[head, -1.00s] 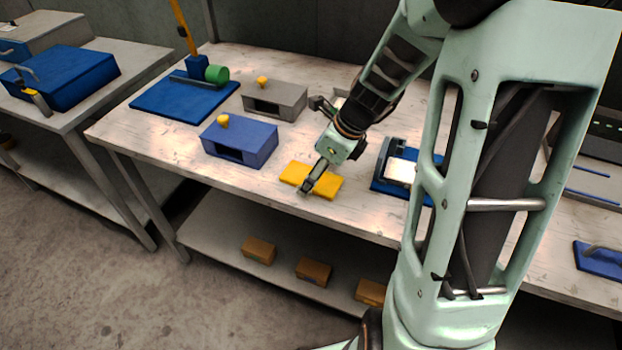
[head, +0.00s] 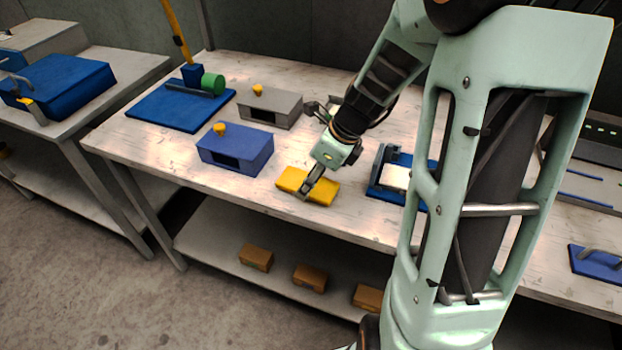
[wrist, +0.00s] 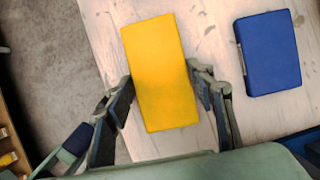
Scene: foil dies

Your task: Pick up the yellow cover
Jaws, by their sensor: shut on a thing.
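The yellow cover (head: 322,192) is a flat rectangular plate near the front edge of the table in the head view. It also fills the middle of the wrist view (wrist: 160,70). My gripper (head: 306,192) is over it, with a finger at its near side. In the wrist view my gripper (wrist: 166,92) has one finger against each long side of the cover and is shut on it. Whether the cover touches the table is hard to tell. The far finger is hidden in the head view.
A blue box (head: 236,150) with a yellow knob stands left of the cover, and a grey box (head: 270,106) behind it. A blue fixture (head: 378,182) with a pale block is close on the right. The table's front edge (head: 270,209) is near.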

